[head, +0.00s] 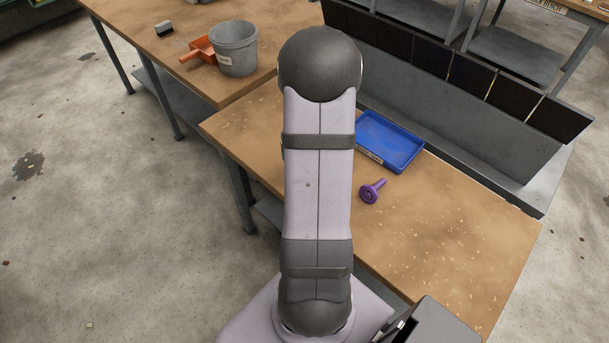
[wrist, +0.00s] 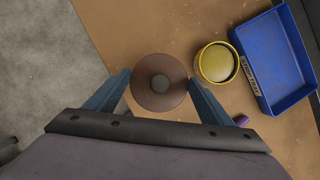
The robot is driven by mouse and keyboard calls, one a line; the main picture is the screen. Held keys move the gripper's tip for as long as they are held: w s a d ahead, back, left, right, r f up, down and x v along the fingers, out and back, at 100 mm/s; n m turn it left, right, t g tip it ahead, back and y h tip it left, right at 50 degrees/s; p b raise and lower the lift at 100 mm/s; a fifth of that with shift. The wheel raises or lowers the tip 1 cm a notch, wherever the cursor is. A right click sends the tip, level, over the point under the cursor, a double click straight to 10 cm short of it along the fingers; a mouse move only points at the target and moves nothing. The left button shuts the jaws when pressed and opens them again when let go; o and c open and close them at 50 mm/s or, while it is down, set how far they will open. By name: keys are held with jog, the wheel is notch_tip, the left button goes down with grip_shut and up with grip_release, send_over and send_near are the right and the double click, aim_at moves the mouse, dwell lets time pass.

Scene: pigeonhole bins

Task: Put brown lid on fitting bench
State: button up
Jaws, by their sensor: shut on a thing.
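A round brown lid (wrist: 147,83) with a dark knob in its middle shows in the wrist view. My gripper (wrist: 161,78) is shut on it, with one blue finger at each side. The lid is seen from above, over the wooden top of a bench (wrist: 120,25); its height above the wood is hard to tell. In the head view my arm hides the gripper and the lid. That view shows a wooden bench (head: 440,240) under and beside my arm; I can read no label naming it the fitting bench.
A blue tray (wrist: 270,55) and a round yellow-rimmed thing (wrist: 232,66) lie right of the lid. A purple bolt-like piece (head: 372,191) lies near the tray. A grey bucket (head: 237,48) and an orange scoop (head: 196,52) stand on another bench. Dark bins (head: 430,52) line the back.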

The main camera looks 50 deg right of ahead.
notch_tip(320, 180, down, 4)
jog(key=shift+f+b, duration=0.2)
jog(key=shift+b, duration=1)
jog(key=shift+f+b, duration=1.5)
jog(key=shift+f, duration=0.35)
jog(key=shift+f, duration=0.1)
jog(key=shift+f, duration=0.1)
jog(key=o, duration=1)
jog(key=shift+o, duration=0.2)
